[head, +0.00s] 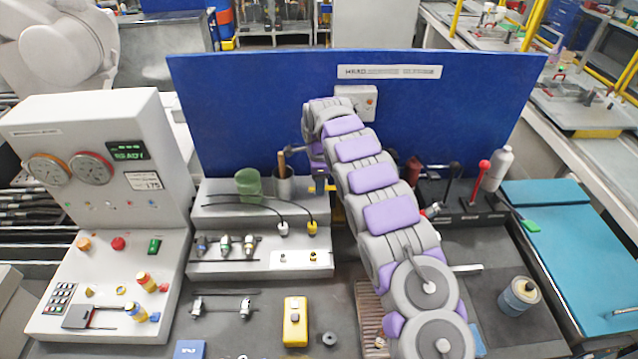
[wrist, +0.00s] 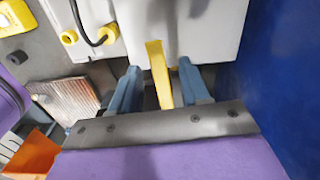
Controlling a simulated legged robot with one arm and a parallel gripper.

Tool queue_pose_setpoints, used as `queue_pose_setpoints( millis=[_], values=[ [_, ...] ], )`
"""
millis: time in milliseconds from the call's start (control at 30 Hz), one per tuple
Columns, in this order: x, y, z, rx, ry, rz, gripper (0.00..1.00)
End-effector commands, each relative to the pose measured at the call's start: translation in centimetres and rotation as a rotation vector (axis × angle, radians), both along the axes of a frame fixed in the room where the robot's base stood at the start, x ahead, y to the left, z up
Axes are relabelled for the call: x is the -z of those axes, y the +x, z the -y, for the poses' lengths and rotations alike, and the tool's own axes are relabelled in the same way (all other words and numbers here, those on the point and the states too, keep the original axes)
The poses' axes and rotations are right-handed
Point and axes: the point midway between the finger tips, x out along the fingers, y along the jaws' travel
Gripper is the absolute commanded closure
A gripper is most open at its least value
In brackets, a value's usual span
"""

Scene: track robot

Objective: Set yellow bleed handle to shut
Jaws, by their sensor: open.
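The yellow bleed handle (wrist: 158,75) shows in the wrist view as a flat bar on the front of a pale grey housing (wrist: 195,25). My gripper (wrist: 160,68) is open, with one blue finger on each side of the handle. A narrow gap shows on both sides, so neither finger seems to touch it. The handle's lower end is hidden behind the gripper's dark front plate. In the head view my grey and purple arm reaches toward the blue back panel (head: 240,100) and hides most of the gripper and handle.
A blue wall stands close on the right in the wrist view. A black cable with a yellow plug (wrist: 108,35) hangs at the left. In the head view a console (head: 95,200) stands left, with a connector block (head: 265,262) beside the arm and a red-knobbed lever (head: 484,166) right.

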Motion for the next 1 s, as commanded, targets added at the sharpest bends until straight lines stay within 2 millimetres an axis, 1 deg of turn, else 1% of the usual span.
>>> queue_pose_setpoints(
  millis=[100, 333, 367, 800, 833, 1000],
  values=[
    [0.39, -0.03, 0.07, 0.001, 0.0, -0.001, 0.54],
    [0.43, -0.03, 0.05, 0.001, 0.0, -0.001, 0.54],
    [0.42, -0.02, 0.05, 0.001, 0.0, -0.001, 0.56],
    [0.42, -0.01, 0.03, 0.001, 0.0, -0.001, 0.98],
    [0.42, -0.01, 0.03, 0.001, 0.0, -0.001, 1.0],
    [0.4, 0.03, 0.03, 0.0, 0.0, 0.0, 1.0]
  ],
)
